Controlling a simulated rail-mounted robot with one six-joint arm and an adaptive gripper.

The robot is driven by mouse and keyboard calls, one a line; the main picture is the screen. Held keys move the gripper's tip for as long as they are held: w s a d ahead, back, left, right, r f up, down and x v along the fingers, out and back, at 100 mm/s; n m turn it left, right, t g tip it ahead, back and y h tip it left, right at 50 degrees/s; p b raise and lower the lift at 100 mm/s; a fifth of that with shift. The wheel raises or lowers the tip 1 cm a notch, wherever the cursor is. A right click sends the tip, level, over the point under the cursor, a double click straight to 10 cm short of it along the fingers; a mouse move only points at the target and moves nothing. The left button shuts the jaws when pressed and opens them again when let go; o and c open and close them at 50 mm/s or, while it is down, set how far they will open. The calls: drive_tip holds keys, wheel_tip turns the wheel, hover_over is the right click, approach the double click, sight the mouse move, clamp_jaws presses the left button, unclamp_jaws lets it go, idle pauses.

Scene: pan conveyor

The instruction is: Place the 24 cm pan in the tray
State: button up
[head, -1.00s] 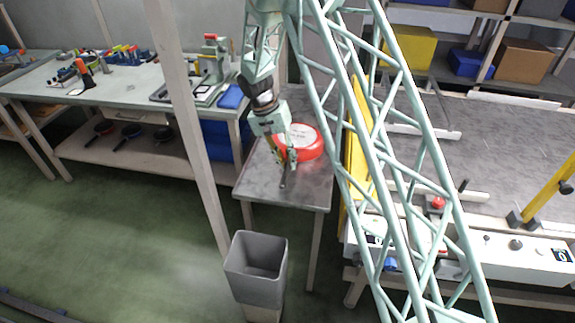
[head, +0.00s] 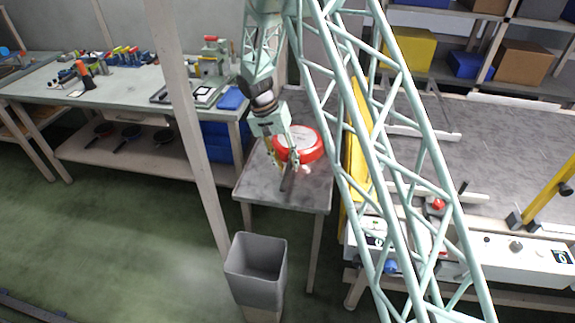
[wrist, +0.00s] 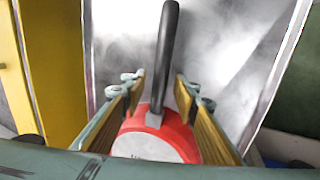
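The red pan (head: 312,152) lies on the small grey-topped table, with a pale round disc facing up. Its dark handle (head: 287,183) points toward the table's front edge. My gripper (head: 288,160) is over the handle end of the pan. In the wrist view, my gripper (wrist: 160,82) has its two yellow-padded fingers apart, one on each side of the handle (wrist: 166,50), with gaps on both sides. The pan's red body (wrist: 182,132) shows between the fingers, partly cut off. A flat tray-like item (head: 203,96) lies on the left workbench; I cannot tell whether it is the task's tray.
A grey bin (head: 256,270) stands in front of the small table (head: 255,185). A yellow panel (head: 357,160) stands close on the table's right, beside the conveyor (head: 500,155). A pale post (head: 190,130) rises on the left. Dark pans (head: 131,132) lie on the workbench's lower shelf.

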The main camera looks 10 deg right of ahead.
drive_tip(key=p+v, duration=0.2)
drive_tip(key=v, duration=0.9)
drive_tip(key=shift+r, duration=0.2)
idle(0.6)
